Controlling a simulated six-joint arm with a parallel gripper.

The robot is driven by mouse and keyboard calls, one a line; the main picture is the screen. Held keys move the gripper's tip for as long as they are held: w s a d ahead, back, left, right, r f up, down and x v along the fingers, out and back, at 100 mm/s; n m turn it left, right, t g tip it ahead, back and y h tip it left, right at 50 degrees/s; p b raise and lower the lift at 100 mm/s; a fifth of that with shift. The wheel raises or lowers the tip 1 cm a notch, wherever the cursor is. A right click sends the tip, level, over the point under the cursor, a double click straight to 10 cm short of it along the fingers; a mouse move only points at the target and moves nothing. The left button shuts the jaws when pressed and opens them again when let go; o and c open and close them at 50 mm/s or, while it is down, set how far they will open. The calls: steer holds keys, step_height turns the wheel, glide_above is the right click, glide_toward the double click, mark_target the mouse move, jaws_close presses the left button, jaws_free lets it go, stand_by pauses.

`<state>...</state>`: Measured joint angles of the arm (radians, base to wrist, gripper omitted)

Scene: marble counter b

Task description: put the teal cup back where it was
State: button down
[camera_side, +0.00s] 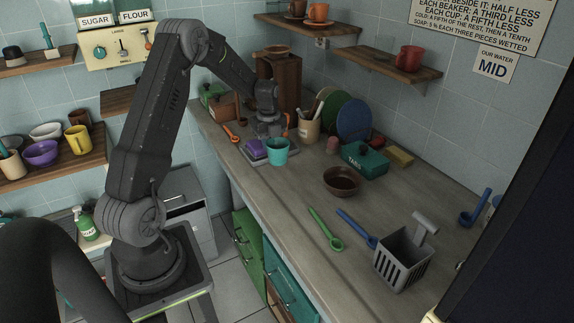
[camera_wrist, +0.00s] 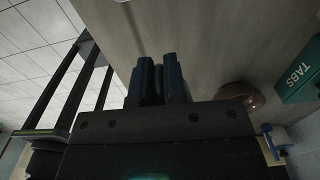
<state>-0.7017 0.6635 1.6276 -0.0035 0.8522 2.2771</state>
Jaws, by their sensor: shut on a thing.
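The teal cup (camera_side: 277,151) is upright at the near right edge of a grey tray (camera_side: 247,158) on the counter. My gripper (camera_side: 272,134) points down right at the cup's rim, shut on the cup. I cannot tell whether the cup's base touches the surface. In the wrist view the two dark fingers (camera_wrist: 158,78) are close together over the counter, and the cup is not clearly seen there.
A purple sponge (camera_side: 254,148) is on the tray just left of the cup. A utensil pot (camera_side: 309,130), brown bowl (camera_side: 342,181) and teal TABS box (camera_side: 365,160) stand to the right. The counter between cup and bowl is clear.

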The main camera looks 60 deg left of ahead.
glide_above(286, 171)
step_height(286, 171, down, 3)
steer(key=shift+r, duration=0.1)
steer(key=shift+f, duration=2.1)
steer(key=shift+f, duration=0.15)
steer(key=c, duration=1.2)
jaws_free()
